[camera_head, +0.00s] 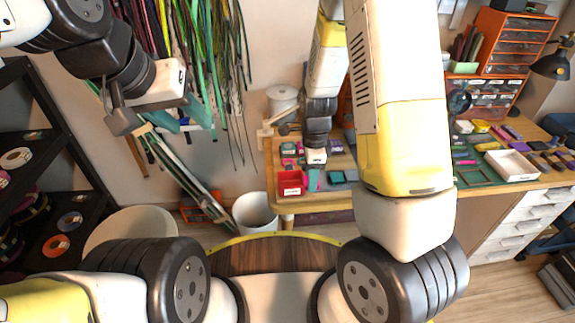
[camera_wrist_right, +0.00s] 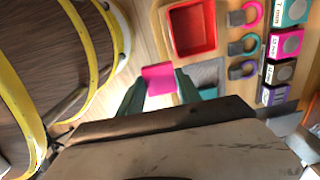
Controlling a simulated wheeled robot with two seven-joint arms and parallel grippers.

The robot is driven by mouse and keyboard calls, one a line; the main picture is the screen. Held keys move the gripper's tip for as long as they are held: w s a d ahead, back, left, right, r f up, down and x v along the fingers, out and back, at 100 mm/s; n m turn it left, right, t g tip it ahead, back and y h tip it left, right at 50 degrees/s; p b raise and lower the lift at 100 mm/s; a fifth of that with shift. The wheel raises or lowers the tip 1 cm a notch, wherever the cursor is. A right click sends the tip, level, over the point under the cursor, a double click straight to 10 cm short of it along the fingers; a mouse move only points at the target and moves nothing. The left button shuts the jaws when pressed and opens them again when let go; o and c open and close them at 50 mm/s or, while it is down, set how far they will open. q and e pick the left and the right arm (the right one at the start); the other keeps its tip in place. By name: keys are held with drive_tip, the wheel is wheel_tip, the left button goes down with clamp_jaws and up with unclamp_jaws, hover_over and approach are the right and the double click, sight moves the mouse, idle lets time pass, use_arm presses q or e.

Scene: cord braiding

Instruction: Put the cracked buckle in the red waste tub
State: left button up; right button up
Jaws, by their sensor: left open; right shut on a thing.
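My right gripper (camera_wrist_right: 160,84) is shut on a pink piece (camera_wrist_right: 160,77), which looks like the buckle; no crack can be made out. In the head view my right gripper (camera_head: 313,181) hangs over the front edge of the bench, just right of the red waste tub (camera_head: 291,190). In the right wrist view the red tub (camera_wrist_right: 193,50) is above and right of the held piece, apart from it, and its visible inside looks empty. My left gripper (camera_head: 180,122) is open and empty near the hanging cords, far from the tub.
A white bin (camera_head: 256,212) stands on the floor. A white tray (camera_head: 512,165) lies further right. Cords (camera_head: 205,50) hang on the wall.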

drive_tip(key=w+a+r, duration=0.3)
drive_tip(key=w+r, duration=0.4)
drive_tip(key=shift+s+a+f, duration=0.1)
drive_tip(key=shift+a+f, duration=0.05)
drive_tip(key=shift+f, duration=1.3)
drive_tip(key=shift+s+a+f, duration=0.1)
drive_tip(key=shift+f, duration=1.3)
drive_tip(key=o, duration=1.4)
wheel_tip(320, 180, up, 8)
drive_tip(key=shift+f, duration=0.1)
